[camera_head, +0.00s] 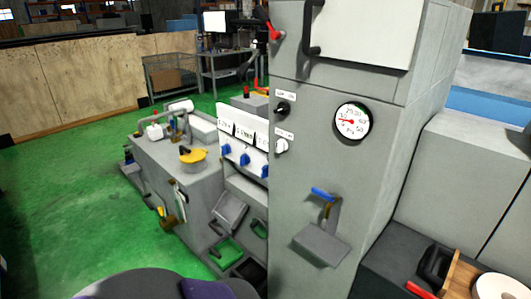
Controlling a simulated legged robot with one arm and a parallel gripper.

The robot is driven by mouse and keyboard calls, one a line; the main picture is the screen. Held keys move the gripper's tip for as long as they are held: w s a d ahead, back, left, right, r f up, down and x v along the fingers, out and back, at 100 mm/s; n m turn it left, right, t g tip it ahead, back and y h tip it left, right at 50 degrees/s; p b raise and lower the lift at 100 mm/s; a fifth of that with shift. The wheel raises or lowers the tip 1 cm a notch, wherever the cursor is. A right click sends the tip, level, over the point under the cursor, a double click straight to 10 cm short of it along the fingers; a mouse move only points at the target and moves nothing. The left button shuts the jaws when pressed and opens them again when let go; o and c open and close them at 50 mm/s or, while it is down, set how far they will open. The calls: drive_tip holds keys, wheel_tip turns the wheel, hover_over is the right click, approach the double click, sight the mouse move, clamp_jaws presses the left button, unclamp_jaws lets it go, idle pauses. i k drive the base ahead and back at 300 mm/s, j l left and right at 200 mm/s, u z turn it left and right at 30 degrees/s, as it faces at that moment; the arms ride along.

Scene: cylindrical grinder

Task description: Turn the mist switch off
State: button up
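A grey upright cabinet (330,195) stands in the centre right. On its front left edge are a black rotary knob (283,108) and, below it, a white rotary knob (282,146). Each has a small white label above it that is too small to read. To the left, a lower panel has several blue knobs (245,158) under white labels (241,132). I cannot tell which of these controls is the mist switch, or its setting. My gripper is not in view.
A round gauge (352,120) is beside the knobs. Below it a blue-handled lever (323,194) sticks out above a grey ledge (320,245). A red-tipped lever (269,25) is at upper left of the cabinet. Green floor (70,210) is clear at left.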

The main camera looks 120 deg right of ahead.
sight(283, 107)
drive_tip(key=z, duration=5.1)
